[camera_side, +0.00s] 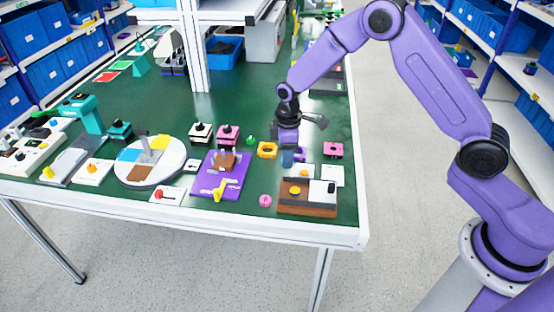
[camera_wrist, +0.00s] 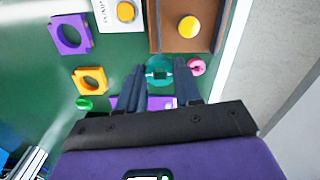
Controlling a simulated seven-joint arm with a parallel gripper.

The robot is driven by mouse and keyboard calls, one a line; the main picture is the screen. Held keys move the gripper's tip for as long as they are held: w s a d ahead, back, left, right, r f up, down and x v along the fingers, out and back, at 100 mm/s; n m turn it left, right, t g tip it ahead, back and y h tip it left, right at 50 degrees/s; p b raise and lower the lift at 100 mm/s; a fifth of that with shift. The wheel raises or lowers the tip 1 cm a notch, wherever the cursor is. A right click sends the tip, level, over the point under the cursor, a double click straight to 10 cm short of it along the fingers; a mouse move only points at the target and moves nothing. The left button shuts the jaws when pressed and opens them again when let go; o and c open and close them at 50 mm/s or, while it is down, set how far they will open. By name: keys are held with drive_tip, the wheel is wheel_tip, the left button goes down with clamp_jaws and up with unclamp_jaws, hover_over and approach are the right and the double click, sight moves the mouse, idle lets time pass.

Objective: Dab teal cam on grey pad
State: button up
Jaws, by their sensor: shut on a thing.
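The teal cam (camera_wrist: 160,72) is a rounded piece with a dark square in its middle, between my two fingertips in the wrist view. My gripper (camera_wrist: 159,80) is shut on it, with one dark finger on each side. In the side view my gripper (camera_side: 290,158) points down over the table's right part, behind the brown board; the cam is too small to make out there. A flat grey slab (camera_side: 68,163) lies at the table's left end, far from my gripper. I cannot tell for sure whether it is the grey pad.
The brown board (camera_side: 308,210) with a yellow knob (camera_wrist: 187,27) is near my gripper. An orange ring (camera_side: 267,150), a pink ring (camera_side: 265,201) and a magenta block (camera_side: 333,149) lie around it. A purple board (camera_side: 225,185) and a round turntable (camera_side: 150,173) stand to the left.

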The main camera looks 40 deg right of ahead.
wheel_tip(320, 180, up, 3)
hover_over(295, 190)
drive_tip(key=s+d, duration=0.2)
drive_tip(key=shift+w+a+f, duration=0.95)
drive_tip(key=shift+w+f, duration=0.1)
drive_tip(key=shift+f, duration=2.85)
drive_tip(key=shift+f, duration=0.65)
drive_tip(key=shift+r, duration=0.1)
wheel_tip(295, 190, up, 7)
idle(0.3)
